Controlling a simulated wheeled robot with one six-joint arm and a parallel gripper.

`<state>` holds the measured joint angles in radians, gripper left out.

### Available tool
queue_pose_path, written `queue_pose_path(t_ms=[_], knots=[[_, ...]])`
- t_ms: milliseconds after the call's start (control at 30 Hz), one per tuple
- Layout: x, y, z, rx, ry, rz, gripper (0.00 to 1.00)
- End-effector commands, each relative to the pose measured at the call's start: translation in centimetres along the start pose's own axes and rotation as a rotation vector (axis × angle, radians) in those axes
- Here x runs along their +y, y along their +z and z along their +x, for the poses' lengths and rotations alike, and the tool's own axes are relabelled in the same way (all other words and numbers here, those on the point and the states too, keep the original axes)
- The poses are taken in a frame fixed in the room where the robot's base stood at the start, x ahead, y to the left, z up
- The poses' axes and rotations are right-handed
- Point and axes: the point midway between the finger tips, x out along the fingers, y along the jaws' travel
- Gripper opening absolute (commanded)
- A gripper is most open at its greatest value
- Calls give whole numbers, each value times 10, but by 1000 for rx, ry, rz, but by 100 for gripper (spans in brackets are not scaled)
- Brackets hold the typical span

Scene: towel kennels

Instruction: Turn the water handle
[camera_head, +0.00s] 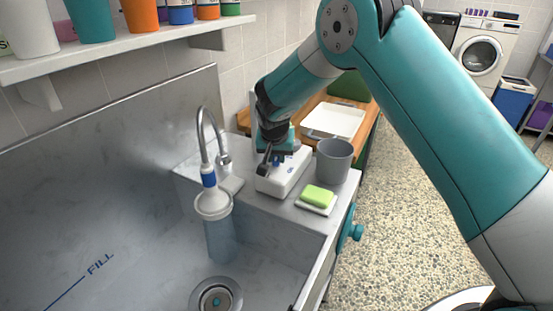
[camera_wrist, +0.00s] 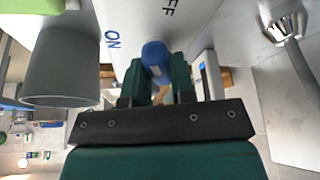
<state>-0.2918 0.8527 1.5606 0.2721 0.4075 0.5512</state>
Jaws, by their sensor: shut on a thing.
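The water handle (camera_wrist: 156,60) is a blue lever on a white box (camera_head: 291,178). In the wrist view the words ON and OFF are printed on the white surface beside it. My gripper (camera_wrist: 158,78) is shut on the blue handle, with one dark green finger on each side. In the head view my gripper (camera_head: 276,160) points down at the top of the white box and hides most of the handle. The silver tap (camera_head: 203,135) stands left of the box, over a clear container with a white rim (camera_head: 213,204) in the sink.
A grey cup (camera_head: 334,160) and a green soap on a white dish (camera_head: 317,199) stand close to the right of the box. The sink (camera_head: 150,255) lies to the left, with a drain. A shelf (camera_head: 130,42) with bottles hangs above.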

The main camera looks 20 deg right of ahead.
Motion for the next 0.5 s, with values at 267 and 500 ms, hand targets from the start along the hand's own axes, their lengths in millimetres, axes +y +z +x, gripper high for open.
queue_pose_path(t_ms=[267, 500], knots=[[2, 0, 1, 1, -101, -238, 0], [3, -1, 1, 1, -175, -419, 0]])
